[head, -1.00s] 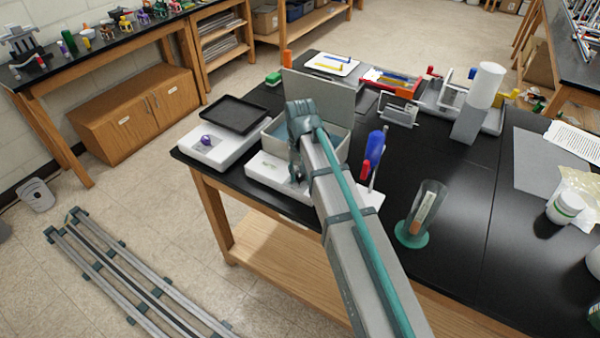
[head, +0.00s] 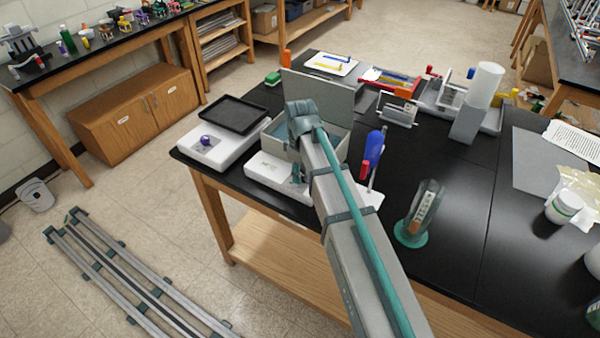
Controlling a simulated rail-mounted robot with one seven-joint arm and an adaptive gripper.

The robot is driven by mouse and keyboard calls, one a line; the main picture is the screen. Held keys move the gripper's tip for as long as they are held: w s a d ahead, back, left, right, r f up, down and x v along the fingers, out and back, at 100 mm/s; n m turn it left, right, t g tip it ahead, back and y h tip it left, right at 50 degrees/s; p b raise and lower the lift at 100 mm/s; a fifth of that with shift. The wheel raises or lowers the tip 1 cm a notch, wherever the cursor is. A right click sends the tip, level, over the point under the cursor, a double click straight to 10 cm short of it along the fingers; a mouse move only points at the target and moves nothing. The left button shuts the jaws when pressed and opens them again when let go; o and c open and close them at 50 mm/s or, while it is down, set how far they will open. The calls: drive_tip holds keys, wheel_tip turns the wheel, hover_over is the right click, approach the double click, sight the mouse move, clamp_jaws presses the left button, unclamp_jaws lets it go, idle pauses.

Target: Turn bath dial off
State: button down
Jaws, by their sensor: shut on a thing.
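The bath (head: 333,138) is a grey open-topped box with its lid (head: 318,98) raised at the back. Its white front base (head: 262,166) faces the near table edge. My gripper (head: 298,178) is low at this front base, pointing down, partly covered by my own wrist and forearm. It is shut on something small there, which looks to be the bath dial. The dial itself is hidden by the fingers, so its setting cannot be read.
Left of the bath stands a white device with a black top plate (head: 234,114) and a purple knob (head: 206,140). Right of my forearm are a blue-and-red tool (head: 374,147) and a clear cylinder on a green base (head: 411,234).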

drive_tip(key=shift+w+n, duration=0.1)
drive_tip(key=shift+n, duration=1.1)
drive_tip(key=c, duration=0.8)
unclamp_jaws()
wheel_tip(320, 180, up, 12)
drive_tip(key=shift+r, duration=0.1)
